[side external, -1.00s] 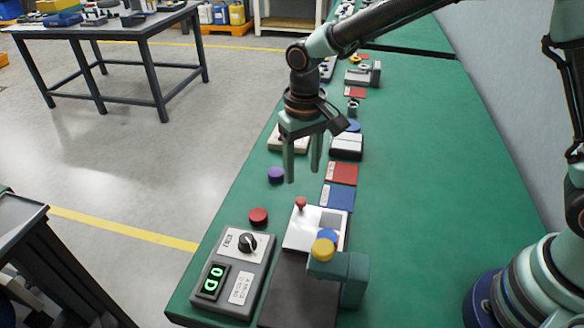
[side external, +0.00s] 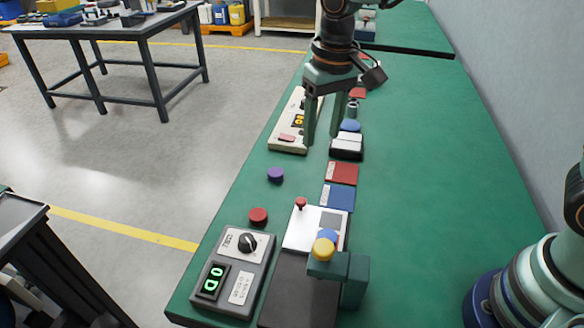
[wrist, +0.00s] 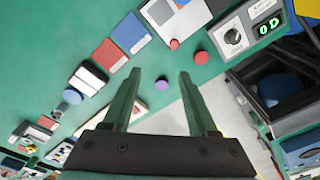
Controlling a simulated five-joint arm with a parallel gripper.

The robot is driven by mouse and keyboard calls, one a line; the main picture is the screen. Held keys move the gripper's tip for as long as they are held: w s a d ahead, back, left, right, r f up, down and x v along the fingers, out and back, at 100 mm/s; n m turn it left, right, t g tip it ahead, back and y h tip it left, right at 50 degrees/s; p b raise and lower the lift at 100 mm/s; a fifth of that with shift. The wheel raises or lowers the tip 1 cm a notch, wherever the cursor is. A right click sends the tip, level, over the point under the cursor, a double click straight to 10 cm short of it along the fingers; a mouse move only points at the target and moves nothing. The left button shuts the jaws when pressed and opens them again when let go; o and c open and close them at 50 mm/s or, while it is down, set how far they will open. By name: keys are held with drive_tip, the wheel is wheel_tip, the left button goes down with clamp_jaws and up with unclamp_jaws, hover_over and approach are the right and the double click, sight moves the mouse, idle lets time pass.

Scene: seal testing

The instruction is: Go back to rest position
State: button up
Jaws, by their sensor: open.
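My gripper (side external: 323,140) hangs with its fingers pointing down above the green bench (side external: 430,190). Its two fingers are apart with nothing between them. In the side view it hangs in front of a cream panel (side external: 284,138) and just left of a black and white block (side external: 346,148). The fingers hide part of the cream panel.
A grey control box (side external: 236,272) with a lit display and a teal fixture (side external: 354,280) with a yellow cap stand at the near end. Red (side external: 341,173) and blue (side external: 338,197) pads lie between. A red button (side external: 258,216) is at the left. The bench's right side is clear.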

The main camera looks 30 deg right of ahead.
drive_tip(key=s+d+r+t, duration=0.2)
drive_tip(key=s+d, duration=0.3)
drive_tip(key=d, duration=0.2)
drive_tip(key=s+d+r+t, duration=0.2)
drive_tip(key=s+d+r, duration=0.1)
drive_tip(key=s+d, duration=0.3)
drive_tip(key=shift+s+d+r+t, duration=0.3)
drive_tip(key=shift+d+r, duration=0.05)
drive_tip(key=shift+d, duration=0.15)
